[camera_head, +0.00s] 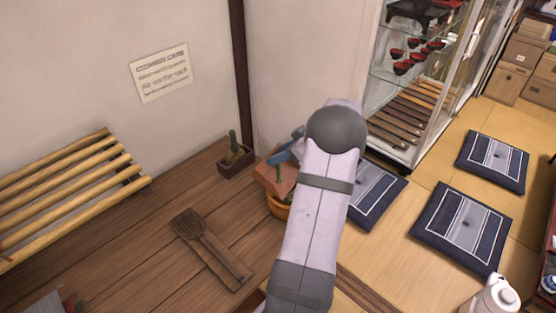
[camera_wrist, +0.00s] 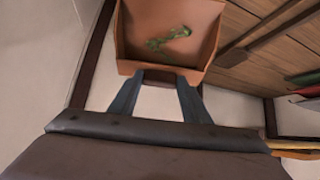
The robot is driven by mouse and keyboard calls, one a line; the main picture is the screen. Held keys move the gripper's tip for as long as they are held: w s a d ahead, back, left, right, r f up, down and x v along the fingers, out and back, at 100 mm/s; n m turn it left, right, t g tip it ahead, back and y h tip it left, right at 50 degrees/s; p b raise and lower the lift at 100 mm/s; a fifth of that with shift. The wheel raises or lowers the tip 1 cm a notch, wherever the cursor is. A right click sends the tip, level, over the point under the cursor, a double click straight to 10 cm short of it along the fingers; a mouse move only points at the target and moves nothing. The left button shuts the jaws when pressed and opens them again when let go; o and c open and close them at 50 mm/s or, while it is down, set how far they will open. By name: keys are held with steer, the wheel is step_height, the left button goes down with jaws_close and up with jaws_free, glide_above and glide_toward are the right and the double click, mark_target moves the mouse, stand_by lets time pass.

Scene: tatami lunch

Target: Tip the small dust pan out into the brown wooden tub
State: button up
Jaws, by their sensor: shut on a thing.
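The small dust pan (camera_head: 268,182) is orange-brown, and my gripper (camera_head: 290,150) is shut on its handle. In the wrist view the pan (camera_wrist: 208,38) is ahead of the blue-grey fingers (camera_wrist: 157,98), with a green scrap (camera_wrist: 170,38) lying inside it. The green scrap also shows in the head view (camera_head: 279,173). The brown wooden tub (camera_head: 279,211) stands on the floor below the pan, partly hidden by the pan and my arm. I cannot make out the tub in the wrist view.
A dark planter box (camera_head: 236,162) stands by the wall, left of the pan. A slotted wooden paddle (camera_head: 188,222) lies on the floor. A slatted bench (camera_head: 75,190) is at the left. Floor cushions (camera_head: 462,226) and a glass cabinet (camera_head: 405,130) are at the right.

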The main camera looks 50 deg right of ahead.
steer(key=shift+s+d+f+t+y+b, duration=0.15)
steer(key=shift+s+t+b, duration=0.45)
steer(key=shift+b, duration=1.6)
steer(key=shift+s+d+f+t+y+b, duration=0.15)
steer(key=shift+s+t+b, duration=0.45)
steer(key=shift+b, duration=1.6)
steer(key=shift+s+r+b, duration=0.25)
steer(key=shift+s+b, duration=0.1)
steer(key=shift+b, duration=0.85)
steer(key=shift+s+r+t+b, duration=0.1)
steer(key=shift+r+t+b, duration=0.05)
steer(key=shift+t+b, duration=0.2)
steer(key=w+a+r+n+g+y+p, duration=0.2)
steer(key=w+a+r+p, duration=0.4)
steer(key=p, duration=0.4)
steer(key=s+d+f+m+g+h, duration=0.1)
steer(key=s+d+f+m+h, duration=0.1)
steer(key=d, duration=0.3)
steer(key=shift+s+d+f+h, duration=0.15)
steer(key=shift+s+h, duration=0.2)
steer(key=shift+h, duration=0.05)
steer(key=shift+p, duration=0.5)
